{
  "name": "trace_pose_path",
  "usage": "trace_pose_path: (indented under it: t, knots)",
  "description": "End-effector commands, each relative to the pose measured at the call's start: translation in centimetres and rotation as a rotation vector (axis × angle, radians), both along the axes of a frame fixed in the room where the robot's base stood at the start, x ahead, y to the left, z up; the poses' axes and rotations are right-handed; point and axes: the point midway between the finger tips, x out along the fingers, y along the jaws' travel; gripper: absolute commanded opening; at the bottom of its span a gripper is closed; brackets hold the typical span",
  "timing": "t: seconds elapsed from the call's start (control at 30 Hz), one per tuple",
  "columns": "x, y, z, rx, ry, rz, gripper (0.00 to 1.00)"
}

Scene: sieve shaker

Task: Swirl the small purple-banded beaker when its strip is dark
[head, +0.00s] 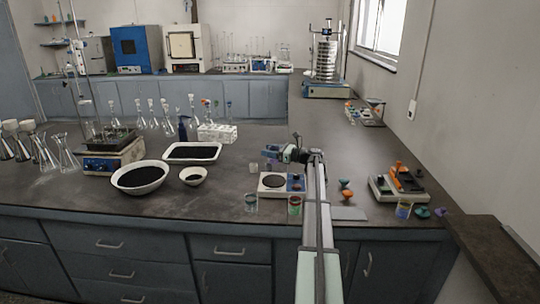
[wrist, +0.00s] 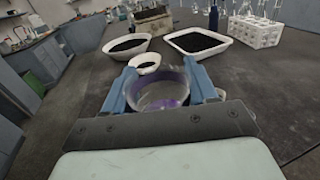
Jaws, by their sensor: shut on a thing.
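My gripper (head: 273,154) reaches out over the bench near the white-topped device in the head view. In the wrist view its two blue fingers (wrist: 160,92) are shut on a small clear beaker (wrist: 150,84). The beaker has a purple band (wrist: 168,104) low on its side. Its mouth faces up toward the camera, slightly tilted. Inside it looks clear to pale grey. I cannot make out a strip or tell whether one is dark. In the head view the held beaker is too small to read.
The white-topped device (head: 272,183) is below my gripper. A black-filled bowl (head: 139,177), a small bowl (head: 193,175) and a tray (head: 193,160) are left. An orange-black device (head: 399,182) stands right.

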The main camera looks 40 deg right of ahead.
Motion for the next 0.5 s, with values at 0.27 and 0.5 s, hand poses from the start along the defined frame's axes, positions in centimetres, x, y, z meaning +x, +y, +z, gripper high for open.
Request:
trace_pose_path:
  t: [0.27,0.5]
  knots:
    - [0.0,0.0,2.0,0.000,-0.001,0.000,0.24]
    - [0.0,0.0,3.9,0.000,-0.001,0.000,0.24]
